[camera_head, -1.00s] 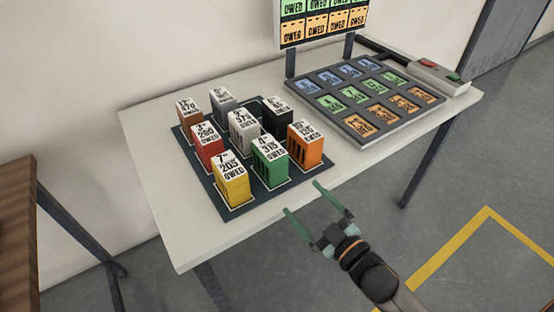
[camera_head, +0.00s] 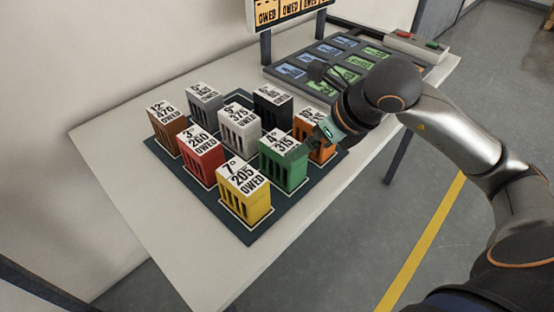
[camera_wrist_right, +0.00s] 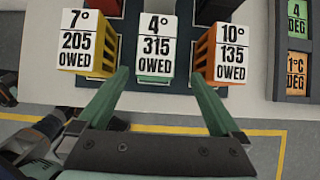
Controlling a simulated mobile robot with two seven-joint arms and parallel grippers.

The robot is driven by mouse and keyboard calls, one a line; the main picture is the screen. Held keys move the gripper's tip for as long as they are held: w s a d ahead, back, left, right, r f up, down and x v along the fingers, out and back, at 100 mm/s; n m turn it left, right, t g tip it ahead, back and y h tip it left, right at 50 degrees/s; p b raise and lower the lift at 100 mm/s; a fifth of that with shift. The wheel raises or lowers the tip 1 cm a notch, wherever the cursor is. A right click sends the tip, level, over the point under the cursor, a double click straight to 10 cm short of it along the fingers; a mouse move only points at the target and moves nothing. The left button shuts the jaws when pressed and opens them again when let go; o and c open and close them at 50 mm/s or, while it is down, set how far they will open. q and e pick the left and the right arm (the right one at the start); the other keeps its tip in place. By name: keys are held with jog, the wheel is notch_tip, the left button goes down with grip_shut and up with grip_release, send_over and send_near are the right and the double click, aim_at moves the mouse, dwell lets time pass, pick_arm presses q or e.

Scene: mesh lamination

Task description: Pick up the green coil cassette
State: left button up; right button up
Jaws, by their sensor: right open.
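The green coil cassette (camera_head: 290,172) stands upright on the dark mat (camera_head: 262,234), in the row nearest the table's front edge, between a yellow and an orange cassette. Its white top label reads 4°, 315, OWED. My right gripper (camera_head: 318,136) is beside its right side, near the orange cassette, partly hidden by my wrist. In the right wrist view, the green cassette (camera_wrist_right: 155,45) is centred ahead, and the two green fingers of my right gripper (camera_wrist_right: 160,76) are spread apart, with nothing between them.
The yellow cassette (camera_head: 245,200) and orange cassette (camera_head: 318,143) stand close on either side. Red, brown, grey, white and black cassettes stand behind. A slotted tray (camera_head: 270,73) of labelled tiles and a sign panel (camera_head: 284,14) are at the back right. The table's front left is clear.

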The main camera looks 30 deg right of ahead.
aim_at(282, 163)
jog(key=x, duration=0.6)
jog(key=shift+s+a, duration=0.1)
jog(key=shift+s, duration=0.1)
jog(key=x, duration=0.5)
jog(key=shift+a+f, duration=0.1)
jog(key=shift+a, duration=0.2)
grip_shut()
dwell(0.3)
